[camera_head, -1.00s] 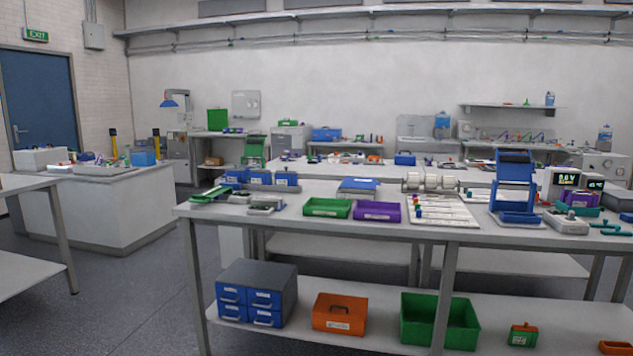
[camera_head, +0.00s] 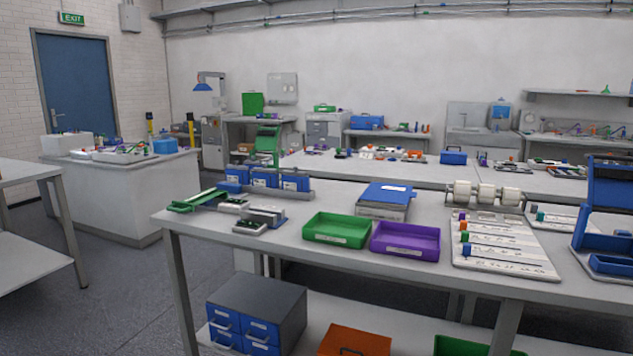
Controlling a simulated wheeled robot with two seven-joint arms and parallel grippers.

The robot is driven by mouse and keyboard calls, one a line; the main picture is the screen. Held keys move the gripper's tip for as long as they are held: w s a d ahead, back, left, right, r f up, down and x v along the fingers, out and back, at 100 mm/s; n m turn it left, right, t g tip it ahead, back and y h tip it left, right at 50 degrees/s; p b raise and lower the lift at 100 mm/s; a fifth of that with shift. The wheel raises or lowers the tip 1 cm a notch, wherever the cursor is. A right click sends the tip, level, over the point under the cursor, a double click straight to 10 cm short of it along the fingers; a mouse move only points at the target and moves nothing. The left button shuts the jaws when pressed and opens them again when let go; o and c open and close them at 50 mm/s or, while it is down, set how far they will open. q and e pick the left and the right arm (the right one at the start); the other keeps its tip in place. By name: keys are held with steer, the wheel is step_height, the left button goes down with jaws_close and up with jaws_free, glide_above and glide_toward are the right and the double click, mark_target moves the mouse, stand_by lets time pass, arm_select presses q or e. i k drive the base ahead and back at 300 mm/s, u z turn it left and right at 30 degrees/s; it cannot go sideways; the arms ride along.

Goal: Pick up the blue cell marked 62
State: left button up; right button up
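Several blue blocks with white labels stand upright in a row at the back left of the near bench: a left block (camera_head: 237,175), a middle block (camera_head: 265,178) and a right block (camera_head: 295,182). They may be the cells. Their labels are too small to read, so I cannot tell which, if any, is marked 62. Neither of my grippers is in view.
The near bench (camera_head: 345,258) holds a green tray (camera_head: 337,231), a purple tray (camera_head: 405,241), a blue-topped box (camera_head: 388,196), a roller unit (camera_head: 487,194) and a blue stand (camera_head: 608,225). A blue drawer unit (camera_head: 258,312) sits below. Open floor (camera_head: 115,285) lies left of the bench.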

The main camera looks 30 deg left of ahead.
mark_target(291, 183)
steer(key=u, duration=0.6)
steer(key=i, duration=1)
steer(key=u, duration=1.05)
